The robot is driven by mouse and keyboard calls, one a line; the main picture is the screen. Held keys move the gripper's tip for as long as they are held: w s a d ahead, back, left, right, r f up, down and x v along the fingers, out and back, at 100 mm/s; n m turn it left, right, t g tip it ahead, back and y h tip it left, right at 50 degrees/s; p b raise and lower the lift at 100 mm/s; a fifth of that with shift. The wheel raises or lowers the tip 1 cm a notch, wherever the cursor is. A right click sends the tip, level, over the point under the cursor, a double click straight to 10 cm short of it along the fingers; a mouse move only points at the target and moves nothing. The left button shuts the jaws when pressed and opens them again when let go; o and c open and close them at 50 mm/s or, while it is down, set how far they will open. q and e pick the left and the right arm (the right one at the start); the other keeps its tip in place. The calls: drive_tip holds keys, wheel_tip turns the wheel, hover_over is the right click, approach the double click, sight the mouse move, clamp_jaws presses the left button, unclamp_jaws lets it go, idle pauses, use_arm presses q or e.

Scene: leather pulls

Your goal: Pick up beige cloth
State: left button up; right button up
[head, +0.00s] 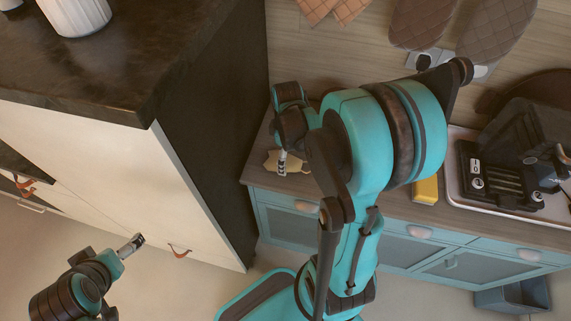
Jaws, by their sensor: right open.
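The beige cloth (299,163) lies on the left end of the wooden counter, partly hidden by my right arm and gripper. My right gripper (282,167) is open and points down at the cloth, with its fingertips over it; I cannot tell whether they touch it. My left gripper (134,242) is low at the left, in front of the pale cabinet and far from the cloth. Its fingers are too small to show whether they are apart.
A tall pale cabinet with a dark top (130,95) stands left of the wooden counter (410,203). A yellow block (425,191) and a tray with a dark appliance (508,165) sit to the right. Oven mitts (494,38) hang on the wall.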

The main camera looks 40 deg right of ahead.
wheel_tip(320, 180, down, 3)
drive_tip(key=shift+r+b, duration=0.2)
drive_tip(key=shift+b, duration=0.1)
drive_tip(key=shift+r, duration=0.1)
drive_tip(key=c, duration=1.1)
drive_tip(key=shift+c, duration=0.2)
